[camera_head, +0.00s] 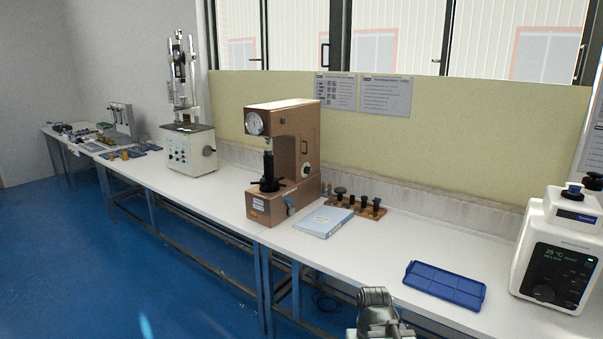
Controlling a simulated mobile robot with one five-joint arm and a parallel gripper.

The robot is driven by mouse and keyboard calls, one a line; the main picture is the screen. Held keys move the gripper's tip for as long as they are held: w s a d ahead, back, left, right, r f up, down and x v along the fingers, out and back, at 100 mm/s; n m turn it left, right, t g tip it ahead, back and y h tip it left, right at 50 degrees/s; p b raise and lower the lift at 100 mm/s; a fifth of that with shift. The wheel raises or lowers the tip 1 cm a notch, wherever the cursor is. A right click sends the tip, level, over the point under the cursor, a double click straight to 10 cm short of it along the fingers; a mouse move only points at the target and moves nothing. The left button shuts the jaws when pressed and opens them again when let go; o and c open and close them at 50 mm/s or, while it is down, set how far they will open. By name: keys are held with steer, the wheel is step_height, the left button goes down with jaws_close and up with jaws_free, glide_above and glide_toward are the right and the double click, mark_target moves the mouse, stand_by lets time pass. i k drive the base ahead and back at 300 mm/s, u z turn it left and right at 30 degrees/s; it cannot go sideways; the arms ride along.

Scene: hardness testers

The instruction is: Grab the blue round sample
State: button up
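I cannot make out a blue round sample anywhere in this view. A flat blue tray (445,284) lies on the white bench at the right, and no round piece can be told apart on it. Small dark and coloured items (85,132) lie on the far left table, too small to tell their shapes. The end of my arm with my gripper (375,298) shows at the bottom edge, in front of the bench and left of the blue tray. Its fingers are not clear, and I see nothing held.
A brown hardness tester (285,160) stands mid-bench, with a light-blue book (324,221) and a wooden rack (357,205) beside it. A white tester (188,148) stands further left. A white device with a display (555,262) stands at right. Bare bench (425,240) lies between.

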mark_target(574, 190)
steer(key=z, duration=2.6)
steer(key=i, duration=1.95)
steer(key=u, duration=3.7)
